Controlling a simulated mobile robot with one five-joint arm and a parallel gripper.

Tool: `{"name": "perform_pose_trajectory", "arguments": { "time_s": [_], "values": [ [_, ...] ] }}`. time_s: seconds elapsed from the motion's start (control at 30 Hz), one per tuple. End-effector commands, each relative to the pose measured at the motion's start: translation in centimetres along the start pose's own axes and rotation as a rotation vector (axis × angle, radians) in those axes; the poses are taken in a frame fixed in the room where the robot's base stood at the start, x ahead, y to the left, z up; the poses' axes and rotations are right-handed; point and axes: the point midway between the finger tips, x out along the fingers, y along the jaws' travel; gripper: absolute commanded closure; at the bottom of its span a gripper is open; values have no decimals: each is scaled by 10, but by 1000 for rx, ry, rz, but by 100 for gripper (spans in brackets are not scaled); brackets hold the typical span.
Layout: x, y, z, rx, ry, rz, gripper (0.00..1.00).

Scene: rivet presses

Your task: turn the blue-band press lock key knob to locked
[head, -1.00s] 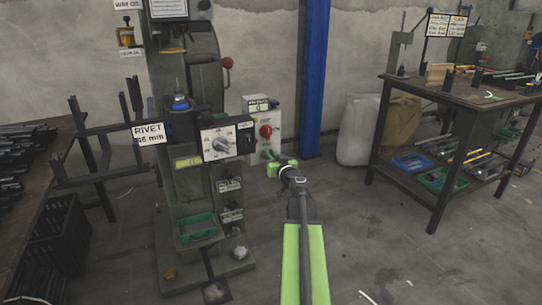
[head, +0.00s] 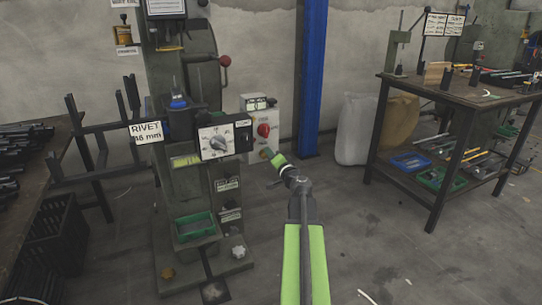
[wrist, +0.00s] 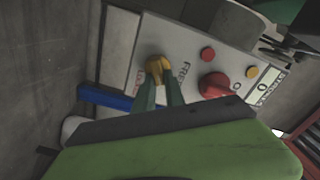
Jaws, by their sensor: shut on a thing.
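The brass-yellow lock key knob (wrist: 157,66) sits on the pale face of the control box (wrist: 192,50) in the wrist view, beside lettering that seems to read FREE. My gripper (wrist: 159,84) has its two dark green fingers closed on this knob, which partly shows beyond the tips. In the head view my gripper (head: 273,155) reaches the lower right of the light grey control box (head: 262,115), at the right side of the green press (head: 178,70). The key knob is too small to make out there. Its exact turn is hard to tell.
A red rotary knob (wrist: 215,85), a red button (wrist: 207,54) and a yellow button (wrist: 251,72) sit close to the fingers. A dial panel (head: 218,143) is left of the box. A blue post (head: 312,80) stands behind.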

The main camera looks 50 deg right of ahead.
Motion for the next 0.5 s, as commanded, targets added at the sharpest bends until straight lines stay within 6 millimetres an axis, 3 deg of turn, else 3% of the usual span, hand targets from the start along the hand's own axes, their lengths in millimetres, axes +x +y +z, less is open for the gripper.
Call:
{"name": "perform_pose_trajectory", "arguments": {
  "time_s": [0.5],
  "values": [
    [-2, 9, -1, 416, 6, 3, 100]
  ]
}}
